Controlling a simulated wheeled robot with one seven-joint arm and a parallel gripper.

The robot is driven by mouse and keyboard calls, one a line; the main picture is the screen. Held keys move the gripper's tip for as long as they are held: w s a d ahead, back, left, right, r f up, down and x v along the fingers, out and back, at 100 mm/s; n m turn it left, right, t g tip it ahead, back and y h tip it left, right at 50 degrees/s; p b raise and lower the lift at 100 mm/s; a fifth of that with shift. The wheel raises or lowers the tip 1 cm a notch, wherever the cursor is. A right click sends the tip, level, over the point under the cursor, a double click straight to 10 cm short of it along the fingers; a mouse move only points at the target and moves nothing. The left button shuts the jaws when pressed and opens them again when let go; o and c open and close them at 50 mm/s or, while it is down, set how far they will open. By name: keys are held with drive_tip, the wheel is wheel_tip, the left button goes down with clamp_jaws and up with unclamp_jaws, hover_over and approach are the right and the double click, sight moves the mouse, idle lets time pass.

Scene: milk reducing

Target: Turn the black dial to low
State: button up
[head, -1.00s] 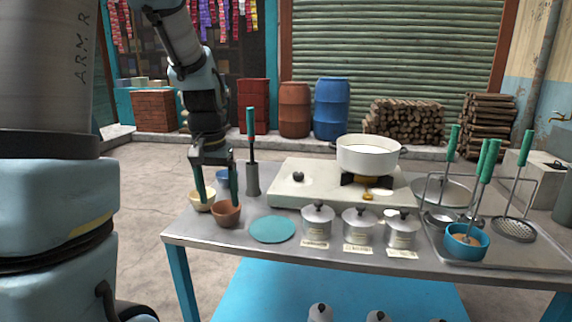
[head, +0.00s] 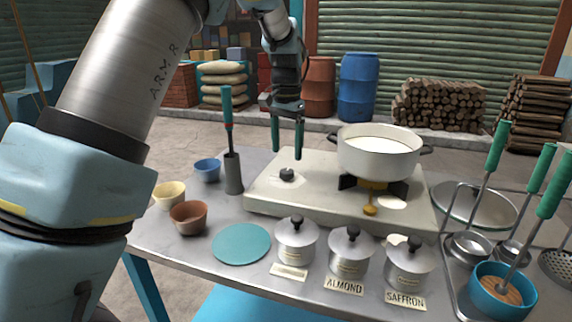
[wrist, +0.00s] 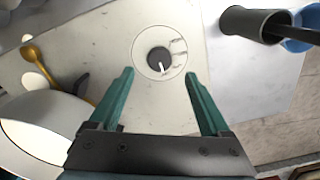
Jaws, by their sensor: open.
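The black dial (head: 287,174) sits on the left part of the white stove top (head: 262,196). In the wrist view the dial (wrist: 159,60) is round with a white pointer line, inside a marked circle whose labels are too small to read. My gripper (head: 287,156) is open and empty, with green fingers pointing down, just above the dial. In the wrist view my gripper (wrist: 164,80) has a finger on each side of the dial's line, apart from it. A white pot (head: 378,152) of milk stands on the burner at the right of the stove.
A grey holder (head: 233,174) with a green-handled tool stands left of the stove. Bowls, including a brown one (head: 188,217), and a teal disc (head: 241,244) lie at the left. Lidded tins (head: 348,252) line the front.

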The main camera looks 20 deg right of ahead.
sight(287, 171)
wheel_tip(287, 171, down, 6)
drive_tip(key=shift+s+r, duration=0.1)
drive_tip(key=shift+c, duration=0.3)
clamp_jaws()
idle(0.5)
drive_tip(key=shift+r+n+p, duration=0.1)
drive_tip(key=shift+n+p, duration=0.3)
drive_tip(key=shift+p, duration=0.1)
drive_tip(key=n+p, duration=0.1)
drive_tip(key=n, duration=0.1)
drive_tip(key=shift+n, duration=0.3)
drive_tip(key=shift+n+p, duration=1.15)
drive_tip(key=shift+n, duration=1.05)
